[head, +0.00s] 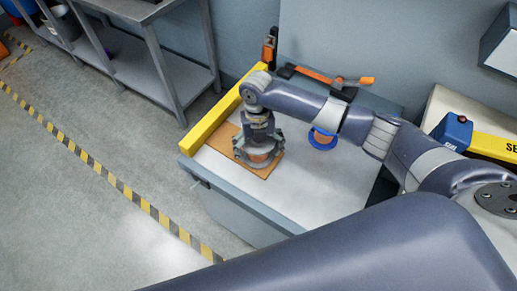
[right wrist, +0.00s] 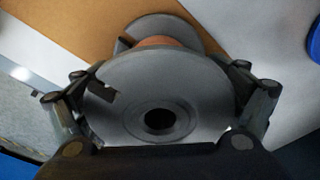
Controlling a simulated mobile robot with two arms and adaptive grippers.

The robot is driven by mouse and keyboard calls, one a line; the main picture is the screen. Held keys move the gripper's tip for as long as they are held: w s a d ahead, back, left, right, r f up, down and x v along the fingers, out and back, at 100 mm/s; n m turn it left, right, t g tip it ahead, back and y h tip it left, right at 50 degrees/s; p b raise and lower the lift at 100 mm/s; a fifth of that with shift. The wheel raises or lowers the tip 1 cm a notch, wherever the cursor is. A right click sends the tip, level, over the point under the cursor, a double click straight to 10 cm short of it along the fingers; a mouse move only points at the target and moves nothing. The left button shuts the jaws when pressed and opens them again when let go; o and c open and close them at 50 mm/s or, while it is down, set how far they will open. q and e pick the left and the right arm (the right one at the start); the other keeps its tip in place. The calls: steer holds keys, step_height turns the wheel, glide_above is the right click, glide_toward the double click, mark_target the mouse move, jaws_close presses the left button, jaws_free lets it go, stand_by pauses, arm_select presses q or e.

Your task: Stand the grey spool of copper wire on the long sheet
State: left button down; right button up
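The grey spool of copper wire (head: 257,157) is upright at the brown sheet (head: 268,172) on the bench top. In the right wrist view its near grey flange (right wrist: 150,85) faces the camera, with a strip of copper (right wrist: 160,42) and the far flange behind. My right gripper (head: 258,150) points down over the spool, its fingers on both sides of the flange and apparently touching its rim. The sheet also shows in the right wrist view (right wrist: 85,25). Whether the spool's base rests on it or hangs just above is hard to tell. My left gripper is out of view.
A yellow bar (head: 215,112) runs along the bench's left edge beside the sheet. A blue spool with copper (head: 322,140) stands under my right arm. An orange clamp (head: 325,76) lies at the back. The bench top (head: 300,195) in front is clear.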

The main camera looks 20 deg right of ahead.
steer(key=shift+r, duration=0.1)
stand_by(0.3)
step_height(320, 180, up, 12)
steer(key=w, duration=0.1)
steer(key=shift+w+b, duration=0.2)
steer(key=shift+b, duration=0.25)
stand_by(0.4)
